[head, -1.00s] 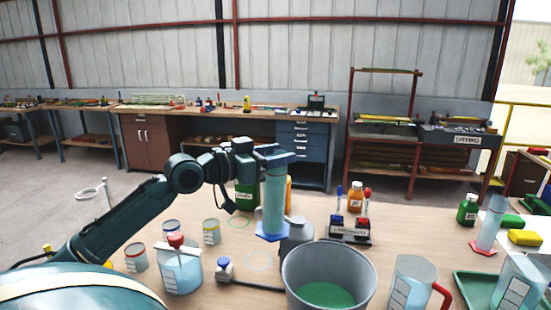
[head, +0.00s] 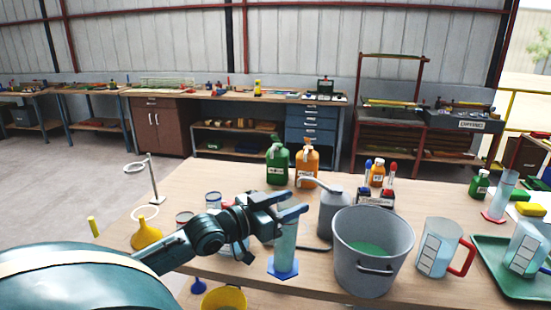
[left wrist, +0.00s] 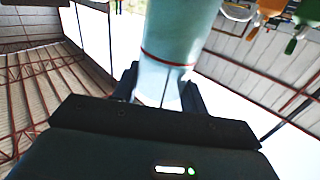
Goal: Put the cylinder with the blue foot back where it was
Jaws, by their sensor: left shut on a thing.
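The cylinder with the blue foot (head: 283,266) is a tall, pale blue-green clear tube, upright in the head view. My left gripper (head: 290,209) is shut on its upper part. The foot is low in the picture near the table's front edge; I cannot tell whether it touches the tabletop. In the left wrist view, the tube (left wrist: 172,45) runs up between the dark fingers and has a red band around it. My right gripper is not in view.
A grey bucket (head: 370,273) and a grey can with a spout (head: 334,215) stand right of the held cylinder. A jug with a red handle (head: 437,250) and a green tray (head: 490,270) are farther right. A yellow funnel (head: 146,235) is left. Green and orange bottles (head: 277,165) stand behind.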

